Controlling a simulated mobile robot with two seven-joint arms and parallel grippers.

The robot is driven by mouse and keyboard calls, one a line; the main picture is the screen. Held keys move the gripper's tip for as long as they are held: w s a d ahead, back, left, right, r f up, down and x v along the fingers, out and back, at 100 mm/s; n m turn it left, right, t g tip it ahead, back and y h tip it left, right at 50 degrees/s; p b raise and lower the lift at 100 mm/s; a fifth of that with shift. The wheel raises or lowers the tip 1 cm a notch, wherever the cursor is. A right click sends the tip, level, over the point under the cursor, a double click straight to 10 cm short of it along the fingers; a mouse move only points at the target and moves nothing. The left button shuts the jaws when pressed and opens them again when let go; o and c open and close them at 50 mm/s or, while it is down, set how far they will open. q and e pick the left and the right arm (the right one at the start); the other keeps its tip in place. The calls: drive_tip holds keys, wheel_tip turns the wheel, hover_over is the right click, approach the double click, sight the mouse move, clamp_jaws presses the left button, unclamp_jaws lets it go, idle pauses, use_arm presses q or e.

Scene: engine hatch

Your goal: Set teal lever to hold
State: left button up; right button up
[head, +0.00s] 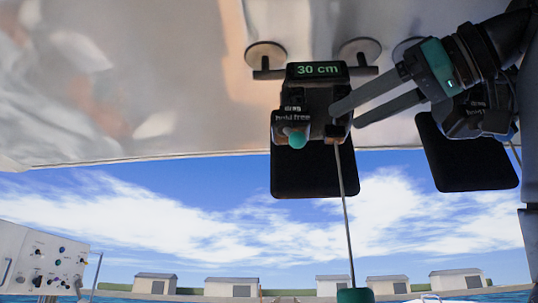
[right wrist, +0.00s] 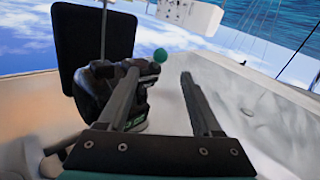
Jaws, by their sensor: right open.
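The teal lever's round knob (head: 297,139) sticks out below a small label reading "hold free" on a dark device (head: 318,96). The device shows "30 cm" and hangs under the pale overhead panel. Which word the lever points to is not clear. My right gripper (head: 344,118) is open and empty, its fingers reaching in from the right to just right of the knob. In the right wrist view the knob (right wrist: 160,57) shows beyond the fingertips, between the fingers (right wrist: 159,75) and apart from them. My left gripper is not in view.
A thin line (head: 345,205) hangs from the device to a teal piece (head: 355,295) at the bottom edge. A second dark device (head: 463,155) hangs to the right, beside my right arm. A control panel (head: 42,262) stands at lower left. Left of the knob is clear.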

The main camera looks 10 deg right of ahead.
sight(304, 137)
drive_tip(key=p+x, duration=0.1)
drive_tip(key=x, duration=0.3)
drive_tip(key=shift+w+a+r, duration=0.1)
drive_tip(key=shift+w+a, duration=0.05)
drive_tip(key=shift+a, duration=0.05)
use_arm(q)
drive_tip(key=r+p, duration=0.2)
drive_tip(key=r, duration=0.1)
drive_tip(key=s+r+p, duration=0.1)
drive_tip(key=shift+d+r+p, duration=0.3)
use_arm(e)
drive_tip(key=x, duration=1)
drive_tip(key=shift+w+a, duration=0.1)
clamp_jaws()
